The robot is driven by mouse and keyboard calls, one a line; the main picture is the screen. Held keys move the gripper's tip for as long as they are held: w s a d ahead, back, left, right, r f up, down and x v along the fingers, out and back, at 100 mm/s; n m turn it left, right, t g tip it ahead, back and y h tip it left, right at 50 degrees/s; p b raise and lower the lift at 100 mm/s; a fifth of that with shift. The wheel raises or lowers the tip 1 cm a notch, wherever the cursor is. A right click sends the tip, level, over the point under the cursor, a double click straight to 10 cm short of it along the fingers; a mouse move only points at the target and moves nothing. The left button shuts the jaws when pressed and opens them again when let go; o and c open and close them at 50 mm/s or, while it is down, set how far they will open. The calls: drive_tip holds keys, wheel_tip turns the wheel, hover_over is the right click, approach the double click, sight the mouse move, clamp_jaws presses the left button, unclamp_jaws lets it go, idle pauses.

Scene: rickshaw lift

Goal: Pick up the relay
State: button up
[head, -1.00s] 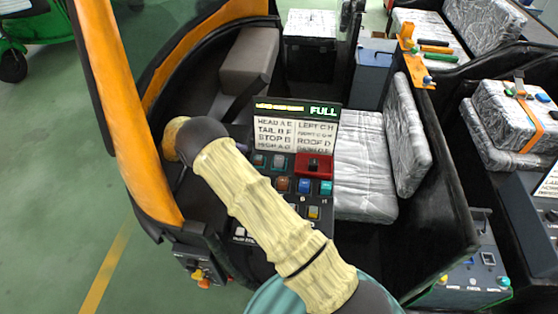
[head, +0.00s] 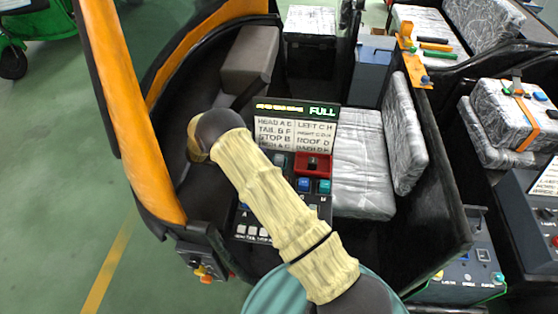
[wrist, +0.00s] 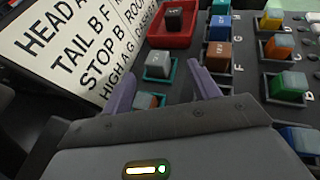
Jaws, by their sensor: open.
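Several small block-shaped pieces that look like relays sit in framed sockets on a dark panel; I cannot tell which one is the relay. In the wrist view, my gripper (wrist: 162,72) is open and empty, one finger on each side. A grey-topped block (wrist: 158,64) in a teal frame lies just beyond and between the fingertips, apart from them. A second greyish block (wrist: 146,100) shows lower between the fingers. An orange-brown block (wrist: 218,56) stands just right of the right fingertip. A dark block (wrist: 174,18) sits in a red tray (wrist: 170,40). In the head view my arm hides the gripper.
More coloured blocks, including a green one (wrist: 290,85), lie right. A silver seat (head: 360,165) and orange post (head: 130,110) flank the panel.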

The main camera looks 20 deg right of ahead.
sight(277, 158)
drive_tip(key=shift+d+p, duration=0.3)
drive_tip(key=shift+d, duration=0.15)
drive_tip(key=p+x, duration=0.2)
drive_tip(key=x, duration=0.1)
drive_tip(key=shift+w+d+f, duration=0.1)
drive_tip(key=shift+d, duration=0.15)
drive_tip(key=shift+d+f, duration=0.3)
drive_tip(key=shift+d, duration=0.1)
drive_tip(key=c, duration=1)
drive_tip(key=shift+c, duration=0.2)
drive_tip(key=shift+w, duration=0.1)
